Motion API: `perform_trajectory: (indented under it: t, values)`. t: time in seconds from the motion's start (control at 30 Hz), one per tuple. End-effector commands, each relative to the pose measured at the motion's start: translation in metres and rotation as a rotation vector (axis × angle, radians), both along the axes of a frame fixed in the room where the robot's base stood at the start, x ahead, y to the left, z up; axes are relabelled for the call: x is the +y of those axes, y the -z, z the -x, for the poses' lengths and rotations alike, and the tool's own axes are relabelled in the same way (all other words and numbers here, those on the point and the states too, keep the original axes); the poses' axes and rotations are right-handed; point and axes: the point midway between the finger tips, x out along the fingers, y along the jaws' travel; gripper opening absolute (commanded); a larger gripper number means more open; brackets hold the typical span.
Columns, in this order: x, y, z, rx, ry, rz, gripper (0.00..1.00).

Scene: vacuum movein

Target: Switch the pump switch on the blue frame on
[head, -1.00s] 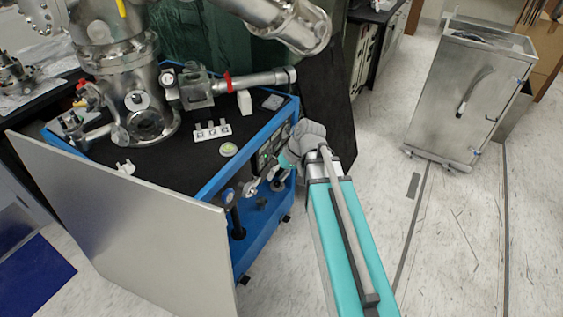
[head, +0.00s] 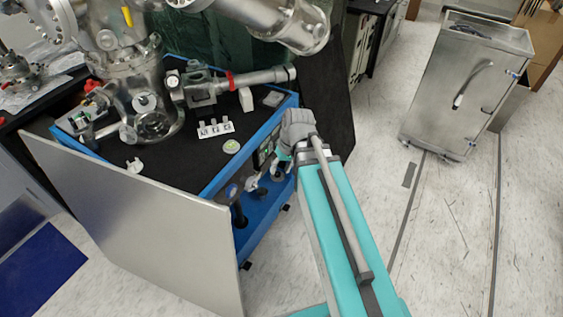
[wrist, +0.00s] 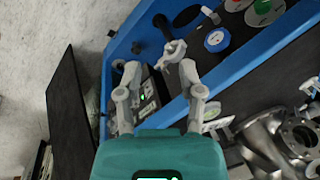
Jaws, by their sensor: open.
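The blue frame (head: 270,220) stands left of my arm in the head view, and its blue beam (wrist: 262,62) crosses the wrist view. A dark panel (wrist: 148,98) with small green lights sits inside the frame. It also shows as a dark face in the head view (head: 265,150). I cannot make out the pump switch for certain on it. My gripper (wrist: 158,70) is open, its two grey fingers apart above the panel with nothing held. A metal fitting (wrist: 174,52) shows just beyond the fingertips.
A large grey metal plate (head: 140,225) stands in front of the frame. The black top (head: 180,165) carries steel vacuum parts (head: 130,80). A steel cabinet (head: 465,90) stands at right; the floor between is clear. A round blue-capped part (wrist: 217,40) sits near the fingers.

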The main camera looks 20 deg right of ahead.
Motion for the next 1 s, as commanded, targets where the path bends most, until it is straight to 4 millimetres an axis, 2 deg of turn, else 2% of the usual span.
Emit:
perform_trajectory:
  t: [0.13,0.67,0.87,1.0]
  values:
    - [0.000,-0.007,0.003,0.005,0.004,0.020,0.49]
    - [-0.001,-0.009,0.004,0.007,0.007,0.030,0.49]
    - [-0.001,-0.022,0.009,0.013,0.013,0.064,0.49]
    - [-0.003,-0.040,0.016,0.020,0.024,0.115,0.49]
